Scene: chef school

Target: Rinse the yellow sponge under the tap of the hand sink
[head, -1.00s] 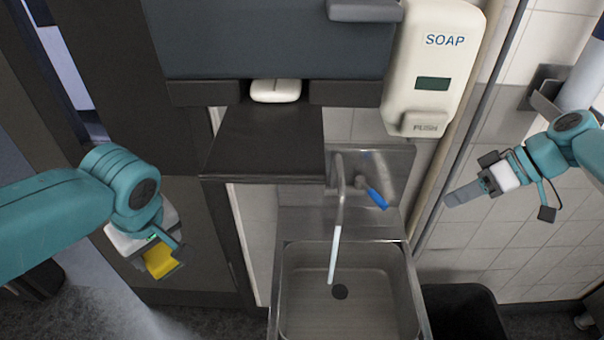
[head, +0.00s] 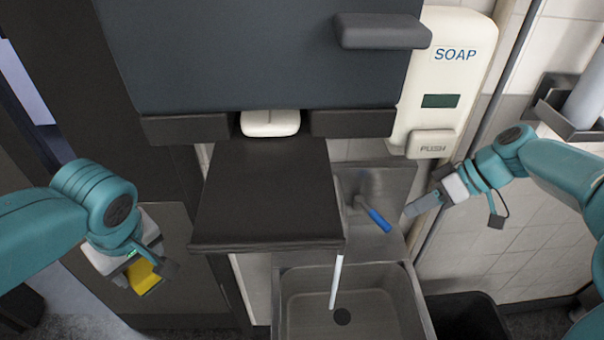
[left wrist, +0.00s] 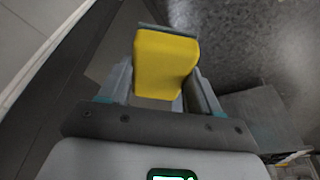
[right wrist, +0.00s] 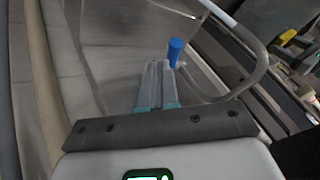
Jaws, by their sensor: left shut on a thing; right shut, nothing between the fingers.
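In the left wrist view the sponge (left wrist: 165,62) sits between the fingers. The steel hand sink (head: 281,300) is at bottom centre. Its tap spout (right wrist: 262,62) is mostly hidden behind the black shelf in the head view. A pale streak (head: 337,278), seemingly running water, drops into the basin. The tap's blue lever (head: 375,217) points down right. My right gripper (head: 410,210) is shut and empty, just right of the lever, apparently apart from it.
A black shelf (head: 265,205) juts out above the sink's left part. A dark dispenser (head: 250,60) and a white soap dispenser (head: 440,85) hang above. A black bin (head: 465,315) stands right of the sink. A vertical pipe (head: 490,90) runs along the wall.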

